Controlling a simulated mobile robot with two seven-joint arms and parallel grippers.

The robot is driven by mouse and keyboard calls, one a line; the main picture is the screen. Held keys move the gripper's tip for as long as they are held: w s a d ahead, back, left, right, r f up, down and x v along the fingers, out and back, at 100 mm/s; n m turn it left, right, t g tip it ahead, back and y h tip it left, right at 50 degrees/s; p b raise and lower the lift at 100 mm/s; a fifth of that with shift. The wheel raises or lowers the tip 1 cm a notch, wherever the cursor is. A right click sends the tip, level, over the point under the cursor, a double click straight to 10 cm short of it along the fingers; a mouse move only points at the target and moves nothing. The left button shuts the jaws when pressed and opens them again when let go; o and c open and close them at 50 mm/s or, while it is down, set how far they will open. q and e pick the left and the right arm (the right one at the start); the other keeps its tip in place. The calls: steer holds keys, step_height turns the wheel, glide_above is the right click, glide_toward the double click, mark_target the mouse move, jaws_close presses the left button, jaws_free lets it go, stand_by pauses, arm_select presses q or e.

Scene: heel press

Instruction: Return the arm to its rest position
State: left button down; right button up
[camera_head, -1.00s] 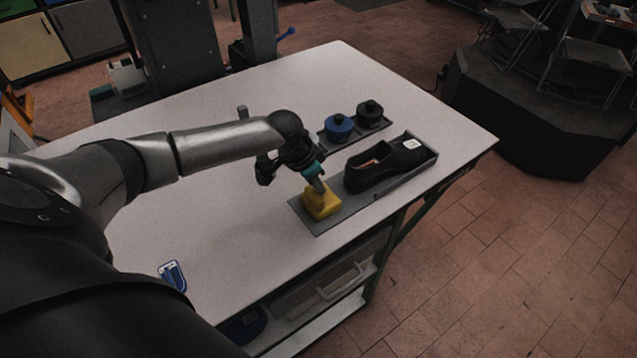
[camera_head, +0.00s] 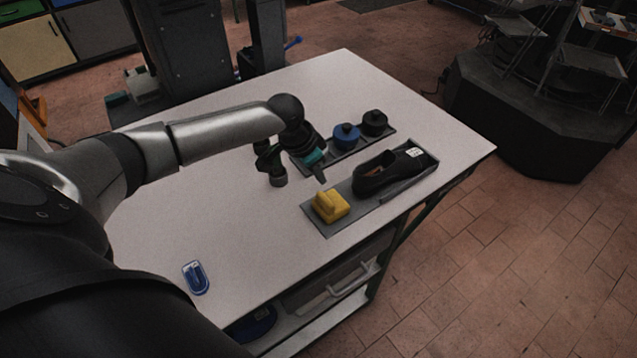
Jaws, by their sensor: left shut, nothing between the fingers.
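My left arm comes in from the left, and my left gripper (camera_head: 319,173) is shut and empty above the table. It is just above and behind a yellow block (camera_head: 330,206), apart from it. The yellow block sits on the near left end of a grey tray (camera_head: 349,187). My right gripper does not show.
The white table (camera_head: 230,235) has a second tray at the back with a blue knobbed piece (camera_head: 346,136) and a black one (camera_head: 374,122). A blue and white item (camera_head: 196,278) lies at front left. A dark rack (camera_head: 540,100) stands at right.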

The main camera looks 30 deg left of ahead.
arm_select(q)
steer(key=s+d+f+m+h, duration=0.2)
steer(key=s+d+f, duration=0.1)
steer(key=s+d, duration=1.2)
steer(key=s+a+r+n+y, duration=0.25)
steer(key=s+n, duration=0.25)
steer(key=s, duration=0.5)
step_height(320, 180, down, 32)
steer(key=s+g+b, duration=0.1)
steer(key=s+b, duration=0.1)
steer(key=b, duration=1)
steer(key=s+a+f+g+b, duration=0.1)
steer(key=s+f+b, duration=0.5)
steer(key=f, duration=0.7)
steer(key=s+a+f+b, duration=0.1)
steer(key=s+f+b, duration=0.5)
steer(key=f, duration=0.8)
steer(key=s+y, duration=0.1)
steer(key=s, duration=0.2)
steer(key=shift+s+a+m+g, duration=0.25)
steer(key=shift+a+m+g, duration=0.15)
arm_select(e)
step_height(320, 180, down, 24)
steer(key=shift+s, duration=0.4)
